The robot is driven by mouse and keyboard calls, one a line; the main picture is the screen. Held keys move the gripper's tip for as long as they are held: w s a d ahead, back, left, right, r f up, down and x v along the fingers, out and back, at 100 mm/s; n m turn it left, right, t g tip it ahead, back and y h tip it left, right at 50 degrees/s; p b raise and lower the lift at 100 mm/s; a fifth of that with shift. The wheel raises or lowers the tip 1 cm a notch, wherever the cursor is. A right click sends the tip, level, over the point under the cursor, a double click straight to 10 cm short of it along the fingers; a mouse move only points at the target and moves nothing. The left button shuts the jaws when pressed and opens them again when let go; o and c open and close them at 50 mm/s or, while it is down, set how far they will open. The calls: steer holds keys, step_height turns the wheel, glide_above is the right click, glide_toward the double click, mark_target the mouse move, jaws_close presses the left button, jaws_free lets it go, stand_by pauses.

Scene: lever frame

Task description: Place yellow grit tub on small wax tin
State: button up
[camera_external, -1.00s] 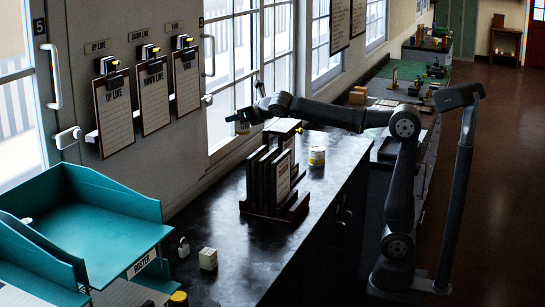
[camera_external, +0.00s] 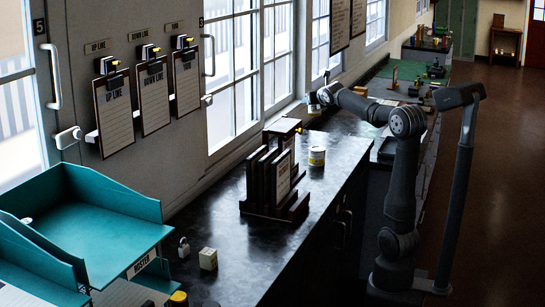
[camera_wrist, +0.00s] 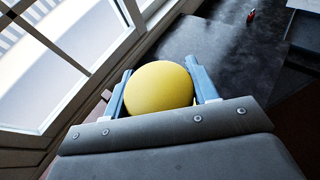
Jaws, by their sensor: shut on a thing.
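My gripper (camera_external: 318,101) is raised near the window, above the far part of the dark counter. In the wrist view its two blue fingers (camera_wrist: 158,92) are shut on the yellow grit tub (camera_wrist: 158,88), which shows as a round yellow top between them. In the external view the held tub is too small to make out clearly. A small round tin (camera_external: 317,156) with a pale and yellow side stands upright on the counter, right of the file rack. It may be the small wax tin; its label cannot be read. The held tub is apart from it.
A dark rack of upright files (camera_external: 270,182) stands on the counter (camera_external: 245,245). A teal tray (camera_external: 90,225), a padlock (camera_external: 184,247) and a cream block (camera_external: 208,258) are nearer. A small red item (camera_wrist: 251,16) lies on the dark surface. Counter around the tin is clear.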

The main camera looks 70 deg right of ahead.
steer(key=s+d+f+m+g+h, duration=0.1)
steer(key=s+d+f, duration=0.2)
steer(key=s+d, duration=0.25)
steer(key=s+d+f+m+g, duration=0.1)
steer(key=s+d+f, duration=0.25)
steer(key=d, duration=0.25)
glide_above(316, 146)
step_height(316, 146, down, 7)
steer(key=shift+s+a+f, duration=0.1)
steer(key=shift+f, duration=0.9)
steer(key=shift+s+a+f, duration=0.1)
steer(key=shift+f, duration=0.9)
steer(key=shift+f, duration=0.2)
steer(key=o, duration=1.1)
steer(key=shift+o, duration=0.2)
steer(key=shift+r, duration=0.15)
